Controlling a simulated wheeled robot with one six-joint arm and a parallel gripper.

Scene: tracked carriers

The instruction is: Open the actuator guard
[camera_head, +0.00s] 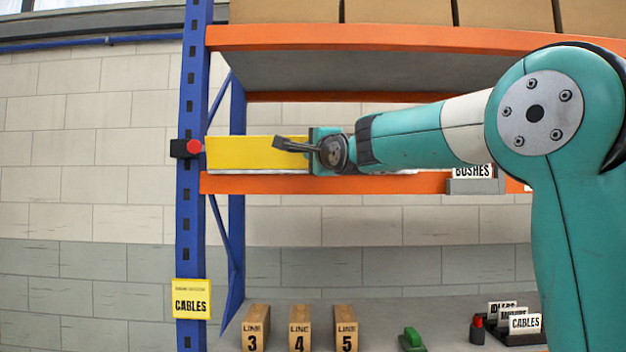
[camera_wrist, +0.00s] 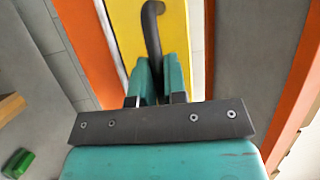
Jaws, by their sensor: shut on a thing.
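The actuator guard appears to be the yellow panel (camera_head: 240,153) at the front of the middle shelf, beside the blue upright. It also shows as a yellow strip in the wrist view (camera_wrist: 178,25). A dark curved handle (camera_head: 290,144) lies in front of it and shows in the wrist view (camera_wrist: 152,30). My gripper (camera_head: 318,148) is at the guard's right end. In the wrist view its teal fingers (camera_wrist: 159,78) are shut on the lower end of the handle. What lies behind the guard is hidden. My arm reaches in from the right.
A red button (camera_head: 194,146) on a black box sits on the blue upright (camera_head: 190,230). Orange beams (camera_head: 260,184) run below and above the guard. Several labelled blocks (camera_head: 300,328), a green item (camera_head: 411,340) and a card holder (camera_head: 525,338) stand on the surface below.

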